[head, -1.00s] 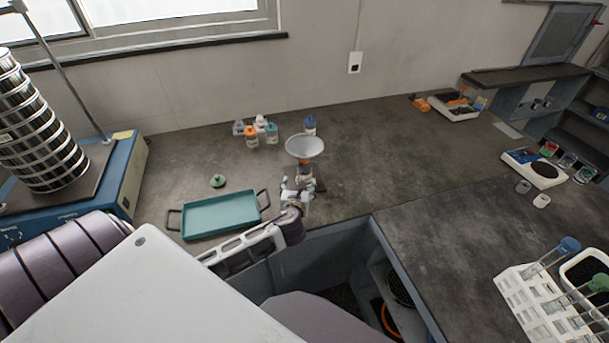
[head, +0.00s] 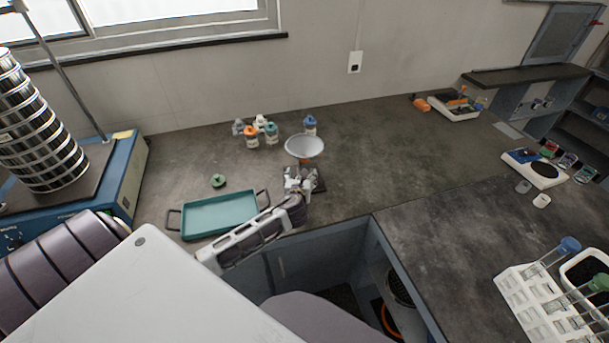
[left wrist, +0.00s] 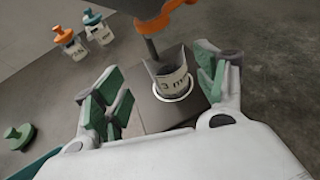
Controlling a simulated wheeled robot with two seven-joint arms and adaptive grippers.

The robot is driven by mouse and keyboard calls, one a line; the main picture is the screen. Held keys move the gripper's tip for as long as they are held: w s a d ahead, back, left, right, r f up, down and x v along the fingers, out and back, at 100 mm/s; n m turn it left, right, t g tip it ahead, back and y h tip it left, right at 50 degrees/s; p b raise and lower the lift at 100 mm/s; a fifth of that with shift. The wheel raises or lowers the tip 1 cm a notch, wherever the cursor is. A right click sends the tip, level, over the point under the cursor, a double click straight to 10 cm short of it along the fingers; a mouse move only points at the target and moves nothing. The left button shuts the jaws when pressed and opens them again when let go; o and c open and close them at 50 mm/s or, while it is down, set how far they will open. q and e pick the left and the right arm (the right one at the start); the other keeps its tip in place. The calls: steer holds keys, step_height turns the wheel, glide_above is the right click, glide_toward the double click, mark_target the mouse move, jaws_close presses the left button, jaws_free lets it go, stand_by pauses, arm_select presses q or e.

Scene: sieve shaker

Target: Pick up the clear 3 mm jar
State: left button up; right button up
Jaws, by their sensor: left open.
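The clear 3 mm jar (left wrist: 174,82), with a pale label reading "3 mm", stands upright on a dark base plate (left wrist: 150,108) in the left wrist view. An orange holder (left wrist: 160,18) and a dark stem reach over its mouth. My left gripper (left wrist: 163,75) is open, its green-padded fingers on either side of the jar's position, with the jar closer to the right-hand finger. No contact with the jar is visible. In the head view my left gripper (head: 300,183) is below the white funnel (head: 304,146) and hides most of the jar. My right gripper is not in view.
A teal tray (head: 220,214) lies left of the gripper, with a green lid (head: 218,181) behind it. Several capped bottles (head: 251,138) stand near the wall, and a blue-capped one (head: 310,124) is behind the funnel.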

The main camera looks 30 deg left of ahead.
arm_select(q)
steer(key=shift+w+a+f, duration=0.25)
steer(key=shift+w+a, duration=0.05)
steer(key=shift+w, duration=0.25)
steer(key=shift+w, duration=0.1)
steer(key=shift+d+x, duration=0.15)
steer(key=shift+x, duration=0.6)
steer(key=shift+d+x, duration=0.15)
steer(key=shift+x, duration=1.75)
steer(key=shift+c, duration=0.3)
steer(key=c, duration=1.1)
steer(key=shift+r, duration=0.2)
